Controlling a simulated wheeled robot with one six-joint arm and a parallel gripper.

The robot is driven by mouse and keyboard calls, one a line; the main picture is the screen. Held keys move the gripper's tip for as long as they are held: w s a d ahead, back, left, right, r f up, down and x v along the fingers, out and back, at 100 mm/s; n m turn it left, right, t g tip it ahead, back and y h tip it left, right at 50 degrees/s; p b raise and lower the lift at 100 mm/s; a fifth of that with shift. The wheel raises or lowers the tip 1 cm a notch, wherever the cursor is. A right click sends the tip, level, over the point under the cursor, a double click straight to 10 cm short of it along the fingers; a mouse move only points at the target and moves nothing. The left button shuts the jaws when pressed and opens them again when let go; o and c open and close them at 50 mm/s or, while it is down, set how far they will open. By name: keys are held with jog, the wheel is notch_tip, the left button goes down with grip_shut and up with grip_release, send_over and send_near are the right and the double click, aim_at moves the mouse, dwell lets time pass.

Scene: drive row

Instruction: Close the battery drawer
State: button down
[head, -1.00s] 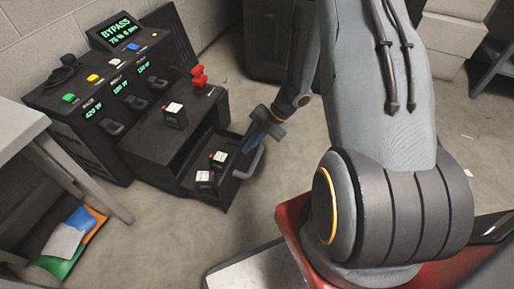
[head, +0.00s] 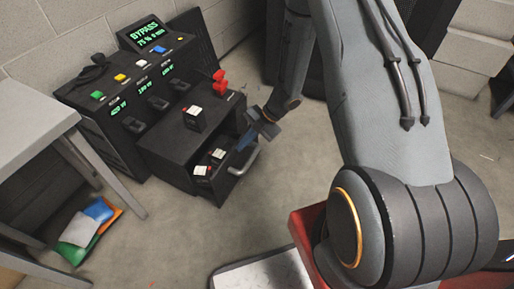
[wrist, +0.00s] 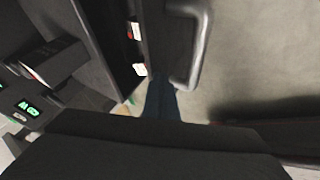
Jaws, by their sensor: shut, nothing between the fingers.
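The battery drawer (head: 208,196) sticks out partly from the low front of a black cabinet (head: 160,140). Small batteries with white tops (head: 218,155) lie inside it. Its grey bar handle (head: 245,163) is on the front face. My gripper (head: 243,145) is shut and empty, its blue fingers at the drawer front beside the handle. In the wrist view the fingers (wrist: 160,100) lie by the drawer front (wrist: 158,40), just left of the handle's near end (wrist: 190,60). Whether they touch the front is not clear.
A battery (head: 194,118) and a red switch (head: 219,80) stand on the cabinet top. A control panel (head: 120,90) rises behind. A grey table (head: 35,120) stands at left, with coloured bags (head: 88,228) below. The floor before the drawer is clear.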

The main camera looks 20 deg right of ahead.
jog(key=w+a, duration=0.8)
jog(key=shift+w+p, duration=0.2)
jog(key=shift+p, duration=0.1)
jog(key=shift+w+a+r, duration=0.1)
jog(key=shift+a, duration=0.1)
